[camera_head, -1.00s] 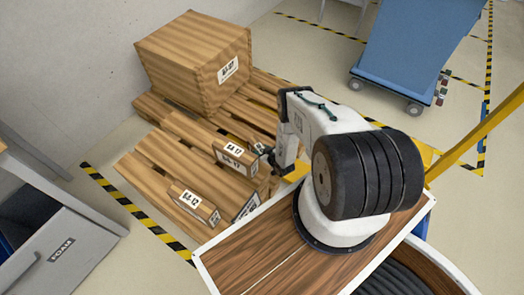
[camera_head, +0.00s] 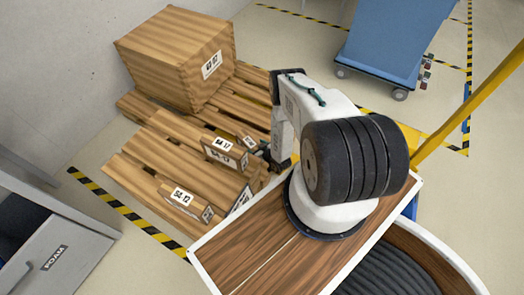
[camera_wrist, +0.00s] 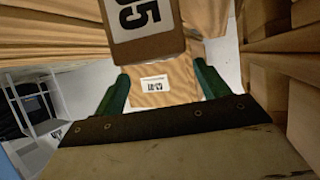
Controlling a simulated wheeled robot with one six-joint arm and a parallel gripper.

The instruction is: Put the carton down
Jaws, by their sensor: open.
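Several small labelled cartons sit on the wooden pallet (camera_head: 128,172) in the head view. One carton (camera_head: 224,158) is just left of my gripper (camera_head: 264,152), and another (camera_head: 184,202) lies nearer the front. My gripper is low over the pallet, partly hidden behind my arm. In the wrist view, its green fingers (camera_wrist: 162,92) are spread apart. A brown carton face with a small white label (camera_wrist: 155,84) shows between them; I cannot tell whether they touch it. A carton with a large label (camera_wrist: 138,18) shows at the top of the wrist view.
A large wooden crate (camera_head: 180,62) stands at the back of the pallet against the wall. A grey drawer cabinet (camera_head: 55,250) is at the lower left. A blue cart (camera_head: 392,42) stands at the back right. Striped floor tape (camera_head: 115,205) runs around the pallet.

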